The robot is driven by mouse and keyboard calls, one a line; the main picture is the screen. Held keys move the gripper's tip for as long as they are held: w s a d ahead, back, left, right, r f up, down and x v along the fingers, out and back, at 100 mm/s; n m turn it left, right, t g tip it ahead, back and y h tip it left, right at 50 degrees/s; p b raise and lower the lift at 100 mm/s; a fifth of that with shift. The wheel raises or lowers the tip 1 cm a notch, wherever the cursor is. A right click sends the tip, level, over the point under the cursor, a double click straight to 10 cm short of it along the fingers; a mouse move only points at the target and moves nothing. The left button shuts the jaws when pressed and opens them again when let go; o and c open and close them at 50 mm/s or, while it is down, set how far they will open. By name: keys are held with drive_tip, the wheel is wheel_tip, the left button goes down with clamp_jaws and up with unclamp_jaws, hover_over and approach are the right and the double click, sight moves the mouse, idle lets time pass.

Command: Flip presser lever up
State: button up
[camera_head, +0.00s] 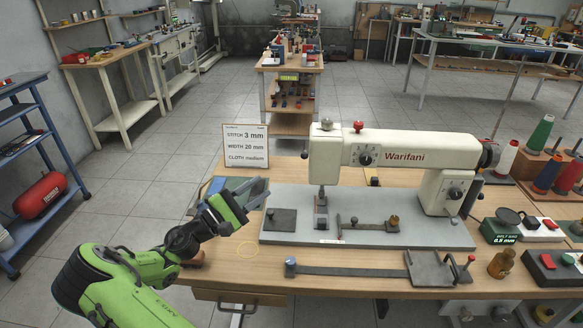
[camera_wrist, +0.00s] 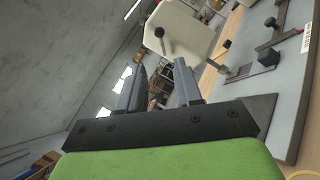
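The cream sewing machine (camera_head: 415,152), marked Warifani, stands on a grey bed plate (camera_head: 375,236) on the wooden bench. Its head end (camera_head: 326,160) is at the left, above a small metal block. In the wrist view the cream machine head (camera_wrist: 196,25) is ahead of my fingers. A short dark lever with a round knob (camera_wrist: 160,32) sticks out of it and looks like the presser lever. My gripper (camera_head: 258,192) is left of the machine head, open and empty. Its two fingers also show apart in the wrist view (camera_wrist: 160,75), short of the lever.
A stitch-setting card (camera_head: 245,146) stands behind my gripper. A dark square plate (camera_head: 281,220) lies on the bed plate's left end. A long metal bar (camera_head: 350,271) lies along the bench front. Thread spools (camera_head: 540,133) stand at the right. Space left of the bench is open floor.

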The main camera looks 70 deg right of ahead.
sight(305, 153)
drive_tip(key=b+x, duration=0.1)
drive_tip(key=x, duration=1.3)
drive_tip(key=shift+b, duration=0.4)
clamp_jaws()
